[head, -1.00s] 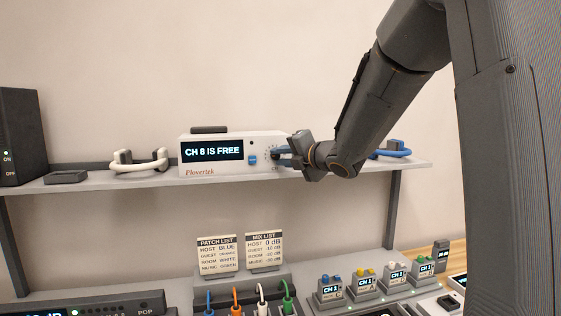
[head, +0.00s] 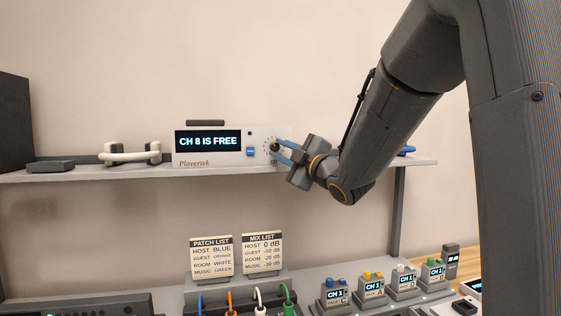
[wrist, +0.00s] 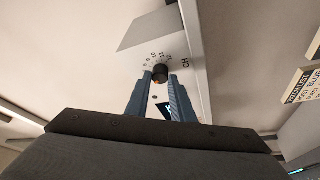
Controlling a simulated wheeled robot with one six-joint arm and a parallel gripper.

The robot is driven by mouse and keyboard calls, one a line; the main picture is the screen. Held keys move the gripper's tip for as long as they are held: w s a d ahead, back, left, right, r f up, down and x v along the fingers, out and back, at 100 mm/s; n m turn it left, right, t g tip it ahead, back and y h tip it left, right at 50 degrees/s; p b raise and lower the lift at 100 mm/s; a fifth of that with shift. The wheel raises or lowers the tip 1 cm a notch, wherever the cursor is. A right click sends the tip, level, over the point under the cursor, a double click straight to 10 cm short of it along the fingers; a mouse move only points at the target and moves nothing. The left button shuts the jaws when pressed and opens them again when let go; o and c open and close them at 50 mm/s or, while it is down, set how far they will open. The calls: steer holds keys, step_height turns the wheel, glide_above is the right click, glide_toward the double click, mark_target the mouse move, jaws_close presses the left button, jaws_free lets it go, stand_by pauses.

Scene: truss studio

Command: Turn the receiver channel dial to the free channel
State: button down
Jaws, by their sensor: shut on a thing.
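The receiver (head: 222,161) is a white box on the shelf, marked Plovertek. Its dark display (head: 208,141) reads "CH 8 IS FREE". The channel dial (head: 275,147) is a small dark knob at the right of its front, with a printed ring of numbers. My gripper (head: 277,150) reaches in from the right, its blue fingers shut on the dial. In the wrist view the dial (wrist: 160,73) sits between the fingertips (wrist: 160,78), below an arc of small numbers. I cannot tell which number the dial points to.
A blue button (head: 250,151) sits left of the dial. The shelf (head: 120,174) also bears a white coiled cable (head: 130,155). Below are a patch list (head: 211,256), a mix list (head: 262,253), coloured plugs and several small packs.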

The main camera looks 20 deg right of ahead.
steer(key=m+t+b, duration=0.1)
steer(key=m+b, duration=0.1)
steer(key=m+h+b, duration=0.1)
steer(key=m+b, duration=0.1)
steer(key=m, duration=0.1)
steer(key=m+t+h+b, duration=0.1)
steer(key=m+b, duration=0.1)
steer(key=m, duration=0.1)
steer(key=shift+a+f+t, duration=0.25)
steer(key=shift+f+t, duration=0.05)
steer(key=shift+f, duration=0.1)
steer(key=m+h+b, duration=0.1)
steer(key=m+h, duration=0.1)
steer(key=m, duration=0.1)
steer(key=m+h+b, duration=0.1)
steer(key=m+b, duration=0.1)
steer(key=m, duration=0.1)
steer(key=shift+a+t+h, duration=0.2)
steer(key=shift+t+h, duration=0.2)
steer(key=shift+m+h+b, duration=0.95)
steer(key=shift+m+h, duration=0.05)
steer(key=shift+m, duration=0.9)
steer(key=shift+r+m, duration=0.1)
steer(key=shift+m, duration=0.3)
steer(key=c, duration=1.5)
jaws_free()
steer(key=shift+c, duration=0.2)
